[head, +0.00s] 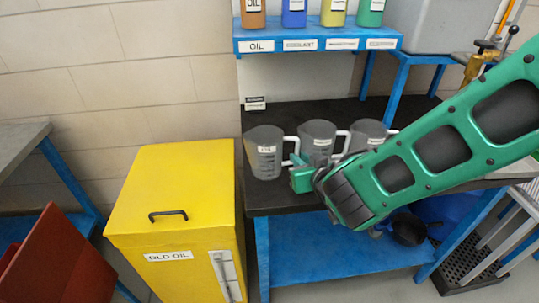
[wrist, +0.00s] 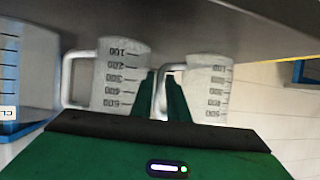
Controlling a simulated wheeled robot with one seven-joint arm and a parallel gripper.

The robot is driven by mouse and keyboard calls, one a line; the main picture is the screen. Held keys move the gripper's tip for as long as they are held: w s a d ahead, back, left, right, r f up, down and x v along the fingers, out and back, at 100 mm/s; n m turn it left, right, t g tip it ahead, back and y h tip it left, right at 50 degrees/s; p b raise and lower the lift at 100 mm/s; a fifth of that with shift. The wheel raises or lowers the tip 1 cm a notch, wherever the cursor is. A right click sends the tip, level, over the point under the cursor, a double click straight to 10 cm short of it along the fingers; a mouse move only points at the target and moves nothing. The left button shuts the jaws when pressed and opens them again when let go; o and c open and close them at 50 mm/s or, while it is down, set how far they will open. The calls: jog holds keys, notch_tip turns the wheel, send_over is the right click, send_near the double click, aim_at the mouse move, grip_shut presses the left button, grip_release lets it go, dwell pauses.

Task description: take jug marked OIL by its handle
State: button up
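The jug marked OIL (head: 264,160) is a clear grey measuring jug, upright at the left end of a row of jugs on the dark bench top. Its white handle (head: 291,147) points right. My gripper (head: 299,176) is at this handle, between the OIL jug and the middle jug (head: 318,141). In the wrist view, which is upside down, the OIL jug (wrist: 210,88) is on the right. Its handle lies between my two green fingers (wrist: 160,95), which are close together on it. The middle jug (wrist: 120,78) is just left of them. The lower fingers are partly hidden in the head view.
A third jug (head: 367,133) stands behind my arm. A blue shelf (head: 320,34) with coloured bottles hangs above the bench (head: 350,105). A yellow OLD OIL bin (head: 170,190) stands left of the bench. The bench top behind the jugs is mostly clear.

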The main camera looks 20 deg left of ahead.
jog(key=shift+x, duration=1.5)
jog(key=shift+r, duration=0.1)
grip_shut()
jog(key=shift+r, duration=0.15)
